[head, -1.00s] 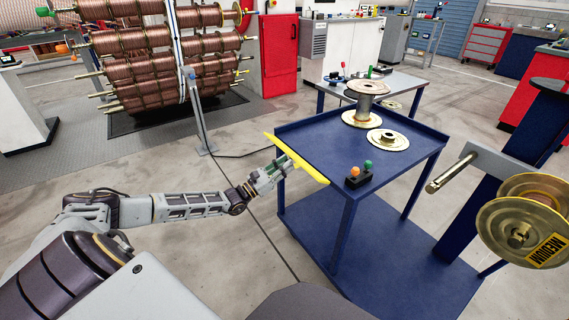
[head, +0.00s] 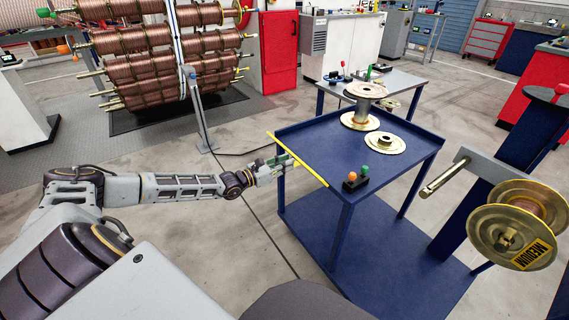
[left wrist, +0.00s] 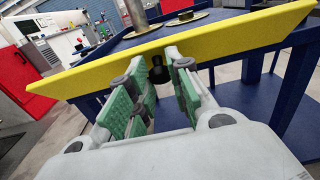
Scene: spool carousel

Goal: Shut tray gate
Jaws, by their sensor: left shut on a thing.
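The yellow tray gate (head: 298,159) runs along the left edge of the blue tray table (head: 330,146). It shows as a thin strip in the head view, roughly upright. In the left wrist view the gate (left wrist: 190,42) spans the picture with its broad face towards me. My left gripper (head: 284,162) is at the middle of the gate on its outer side. Its green-padded fingers (left wrist: 165,72) are shut around a dark knob (left wrist: 160,72) on the gate, partly hidden by the fingers. My right gripper is not in view.
A spool (head: 362,110) and a brass flange (head: 384,144) are on the table, with a control box (head: 355,183) with orange and green knobs at its near corner. A spool marked MEDIUM (head: 515,228) and a spindle (head: 444,178) are at right.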

